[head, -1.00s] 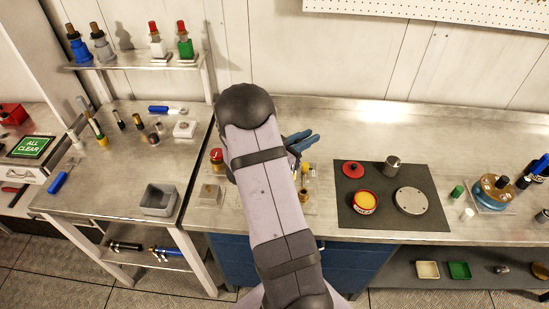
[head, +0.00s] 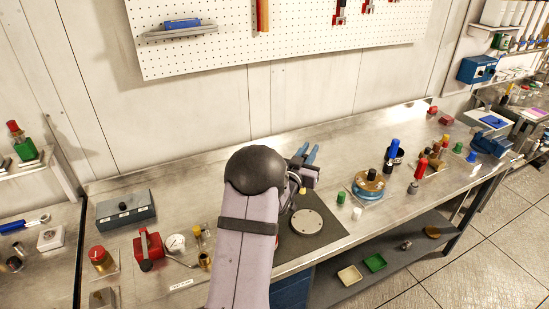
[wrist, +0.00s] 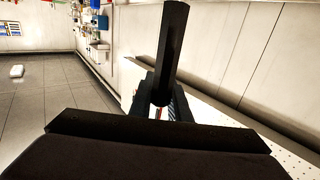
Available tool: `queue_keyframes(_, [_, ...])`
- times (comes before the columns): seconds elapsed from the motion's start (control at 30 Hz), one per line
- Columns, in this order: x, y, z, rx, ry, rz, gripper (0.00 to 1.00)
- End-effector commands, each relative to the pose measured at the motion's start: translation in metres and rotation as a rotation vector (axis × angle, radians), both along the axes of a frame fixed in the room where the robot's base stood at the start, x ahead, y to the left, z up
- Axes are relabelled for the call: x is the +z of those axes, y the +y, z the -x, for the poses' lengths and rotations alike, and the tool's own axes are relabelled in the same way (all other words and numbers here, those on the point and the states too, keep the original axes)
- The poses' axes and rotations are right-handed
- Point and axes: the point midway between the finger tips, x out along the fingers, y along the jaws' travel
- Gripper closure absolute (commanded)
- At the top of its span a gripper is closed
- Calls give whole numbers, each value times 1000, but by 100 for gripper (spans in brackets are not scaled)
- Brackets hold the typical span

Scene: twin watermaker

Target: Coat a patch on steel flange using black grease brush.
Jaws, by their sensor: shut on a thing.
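The steel flange (head: 307,221) is a round grey disc with small holes, lying flat on a dark mat (head: 332,237) right of my arm in the head view. My gripper (head: 307,163) is above and behind the mat, partly hidden by my own arm. In the wrist view my gripper (wrist: 160,103) is shut on a long black handle, which looks like the black grease brush (wrist: 173,45). Its bristles cannot be made out. The flange is not in the wrist view, and my gripper is apart from it. My arm hides the left part of the mat.
Right of the mat are a green cap (head: 341,197), a white cap (head: 356,213) and a blue-based round device (head: 368,186). The bench's back middle is clear.

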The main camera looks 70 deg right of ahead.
Motion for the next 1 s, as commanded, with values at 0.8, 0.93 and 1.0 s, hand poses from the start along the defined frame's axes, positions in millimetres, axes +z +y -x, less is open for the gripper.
queue_keyframes(0.8, [-12, -10, 50, -20, -4, 16, 100])
queue_keyframes(0.93, [-24, -10, 50, -20, -4, 16, 100])
queue_keyframes(1.0, [-30, -10, 50, -20, -4, 16, 100])
